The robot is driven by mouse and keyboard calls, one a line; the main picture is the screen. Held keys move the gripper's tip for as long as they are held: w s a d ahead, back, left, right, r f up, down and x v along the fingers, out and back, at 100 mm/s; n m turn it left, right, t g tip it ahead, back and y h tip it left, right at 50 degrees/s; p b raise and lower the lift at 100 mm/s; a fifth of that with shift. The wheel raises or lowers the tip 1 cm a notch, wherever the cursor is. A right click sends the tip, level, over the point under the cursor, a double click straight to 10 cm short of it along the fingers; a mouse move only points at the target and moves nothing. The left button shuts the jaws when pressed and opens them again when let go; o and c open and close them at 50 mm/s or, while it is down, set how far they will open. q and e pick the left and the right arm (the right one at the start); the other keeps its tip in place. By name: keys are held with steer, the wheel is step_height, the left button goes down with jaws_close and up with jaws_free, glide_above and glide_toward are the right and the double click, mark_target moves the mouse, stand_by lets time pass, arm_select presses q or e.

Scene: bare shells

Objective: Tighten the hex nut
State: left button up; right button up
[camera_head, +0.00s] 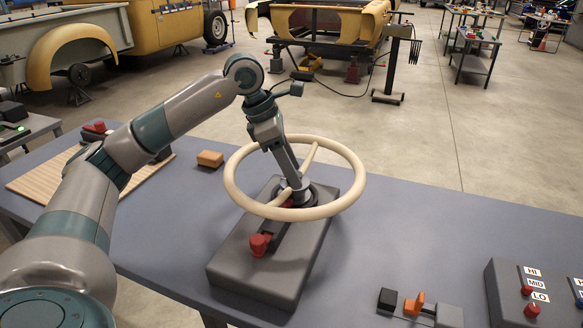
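A cream steering wheel (350,196) sits over a grey box-shaped base (262,262) on the bench. My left arm comes in from the left and bends down over the wheel. My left gripper (299,190) reaches through the ring to the wheel's hub, where a dark round collar (322,194) shows. I cannot make out a hex nut; the gripper covers the hub's middle. The fingertips are too small and hidden to tell whether they are open or shut. My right gripper is not in view.
A red knob (260,244) stands on the base's near part. An orange-handled switch (414,304) and a labelled control box (528,290) are at the right front. A tan block (210,159) and a wooden board (44,180) lie at the left. The bench (425,225) right of the wheel is clear.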

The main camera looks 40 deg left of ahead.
arm_select(q)
steer(key=shift+s+a+r, duration=0.15)
steer(key=shift+a+r, duration=0.1)
steer(key=shift+r, duration=0.4)
steer(key=v, duration=1.6)
steer(key=shift+b, duration=0.3)
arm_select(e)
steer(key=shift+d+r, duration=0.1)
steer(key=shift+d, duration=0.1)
arm_select(q)
steer(key=w+d+r+n+g+y+p, duration=0.1)
steer(key=d+n+p, duration=0.5)
steer(key=n+p, duration=1.2)
steer(key=w+g+y+p, duration=0.1)
steer(key=w+y+p, duration=0.1)
steer(key=p, duration=0.4)
steer(key=shift+w+g+y, duration=0.3)
steer(key=shift+w+g, duration=0.1)
steer(key=shift+w, duration=0.4)
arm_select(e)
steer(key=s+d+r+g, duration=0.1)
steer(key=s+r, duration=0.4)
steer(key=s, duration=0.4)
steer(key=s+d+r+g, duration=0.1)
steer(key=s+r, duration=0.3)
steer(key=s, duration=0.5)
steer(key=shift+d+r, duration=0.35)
